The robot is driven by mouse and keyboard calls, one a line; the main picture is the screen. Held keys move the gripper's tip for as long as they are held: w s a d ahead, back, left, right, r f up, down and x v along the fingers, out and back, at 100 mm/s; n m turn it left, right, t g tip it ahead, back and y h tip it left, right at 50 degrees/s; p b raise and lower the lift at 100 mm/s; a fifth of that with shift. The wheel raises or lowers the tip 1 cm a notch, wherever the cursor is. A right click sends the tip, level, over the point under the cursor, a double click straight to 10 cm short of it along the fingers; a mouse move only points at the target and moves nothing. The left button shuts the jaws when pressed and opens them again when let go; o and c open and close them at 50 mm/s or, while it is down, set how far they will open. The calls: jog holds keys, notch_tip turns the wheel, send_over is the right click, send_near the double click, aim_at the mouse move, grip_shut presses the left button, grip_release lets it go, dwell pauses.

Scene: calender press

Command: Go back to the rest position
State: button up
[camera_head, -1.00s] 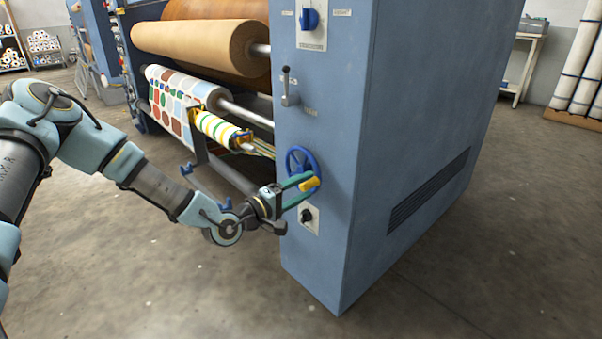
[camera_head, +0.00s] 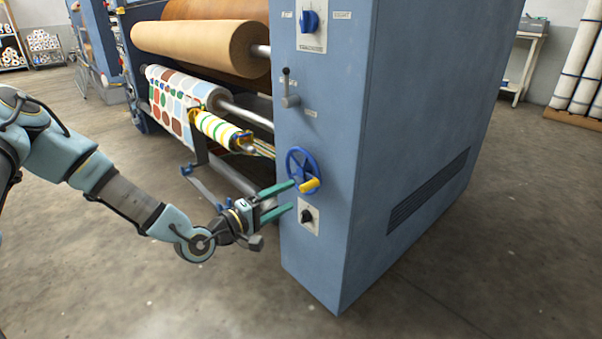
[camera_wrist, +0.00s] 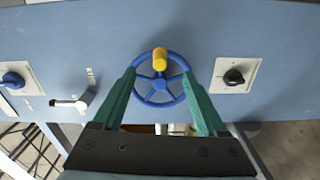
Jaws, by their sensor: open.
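My gripper (camera_head: 293,199) has two green fingers. It is open and empty, just in front of the press's end panel. The blue handwheel (camera_head: 299,161) with its yellow knob (camera_head: 310,186) is on that panel, just beyond the fingertips. In the wrist view the handwheel (camera_wrist: 160,92) appears between the spread fingers (camera_wrist: 160,85), with the yellow knob (camera_wrist: 160,58) at the top of its rim. My arm reaches in from the left of the head view.
The blue press cabinet (camera_head: 415,130) fills the middle. A black knob (camera_head: 306,216), a lever (camera_head: 289,92) and a blue switch (camera_head: 309,21) sit on its panel. A brown roll (camera_head: 200,46) and a patterned roll (camera_head: 178,100) are at left. The floor in front is clear.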

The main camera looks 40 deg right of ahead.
jog(key=shift+a, duration=0.45)
jog(key=w+a+f+m+t+y, duration=0.25)
jog(key=w+a+y, duration=0.3)
jog(key=a, duration=0.35)
jog(key=w+a+f+m+t+y, duration=0.1)
jog(key=w+a+f+y, duration=0.25)
jog(key=w+a, duration=0.35)
jog(key=w+a+r+n+y, duration=0.1)
jog(key=a+r+y, duration=0.25)
jog(key=a, duration=0.65)
jog(key=w+a+r+n+y, duration=0.1)
jog(key=a+r+y, duration=0.25)
jog(key=a, duration=0.65)
jog(key=s+a+r+n+y, duration=0.2)
jog(key=s+a+r, duration=0.6)
jog(key=a, duration=0.3)
jog(key=w+p+v, duration=0.2)
jog(key=p+v, duration=1)
jog(key=w+r+p+v, duration=0.1)
jog(key=w+p+v, duration=0.2)
jog(key=p+v, duration=0.9)
jog(key=shift+w+a+r+g+p, duration=0.15)
jog(key=shift+w+r+g+p, duration=0.2)
jog(key=shift+p, duration=0.4)
